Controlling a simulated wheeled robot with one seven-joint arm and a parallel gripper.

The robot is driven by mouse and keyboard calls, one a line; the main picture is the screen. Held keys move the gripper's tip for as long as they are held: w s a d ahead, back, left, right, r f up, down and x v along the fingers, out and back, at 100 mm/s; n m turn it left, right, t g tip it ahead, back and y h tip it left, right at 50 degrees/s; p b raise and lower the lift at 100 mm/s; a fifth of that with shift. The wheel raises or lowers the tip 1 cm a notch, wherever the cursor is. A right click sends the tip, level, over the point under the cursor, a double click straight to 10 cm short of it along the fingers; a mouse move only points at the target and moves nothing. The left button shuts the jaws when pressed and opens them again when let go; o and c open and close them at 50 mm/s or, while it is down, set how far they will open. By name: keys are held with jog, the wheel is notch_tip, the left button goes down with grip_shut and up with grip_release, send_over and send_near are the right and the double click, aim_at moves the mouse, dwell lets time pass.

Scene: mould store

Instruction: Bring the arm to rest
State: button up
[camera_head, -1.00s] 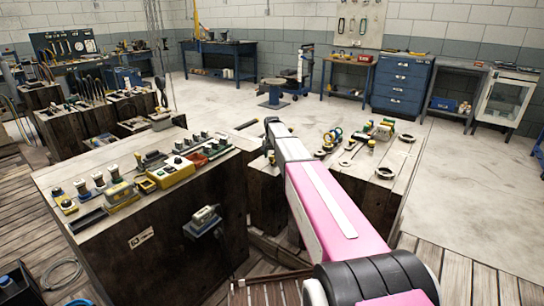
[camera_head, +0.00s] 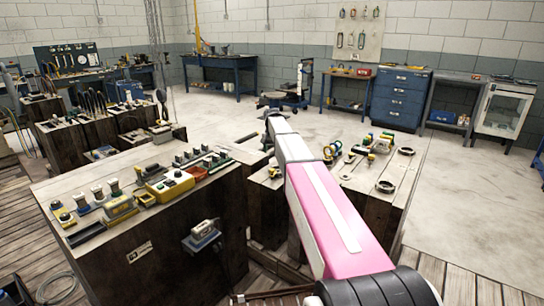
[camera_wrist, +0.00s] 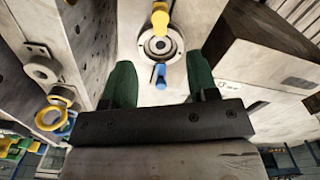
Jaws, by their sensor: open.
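My arm (camera_head: 335,222), with a pink link, reaches forward over the gap between two dark wooden blocks. Its far end hides my gripper in the head view. In the wrist view my gripper (camera_wrist: 160,78) shows two green fingers set well apart on a dark bar. Nothing is held between them. Beyond them is a round metal ring fitting (camera_wrist: 159,44) with a yellow part and a blue part. I cannot tell how far it is from the fingers.
The left block (camera_head: 75,240) carries a yellow control box (camera_head: 170,186) and several small fittings. The right block (camera_head: 375,200) carries metal rings (camera_head: 386,187) and coloured parts. A blue drawer cabinet (camera_head: 400,98) stands at the back wall. The floor (camera_head: 460,190) to the right is clear.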

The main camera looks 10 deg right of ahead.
dwell(0.3)
jog(key=s+f+n, duration=0.1)
jog(key=s+f, duration=0.5)
jog(key=s, duration=0.7)
jog(key=s+f+n, duration=0.1)
jog(key=s+f, duration=0.5)
jog(key=s, duration=0.8)
jog(key=s+f+n, duration=0.2)
jog(key=s+f, duration=0.4)
jog(key=s, duration=0.7)
jog(key=shift+s, duration=0.25)
jog(key=shift+f, duration=0.1)
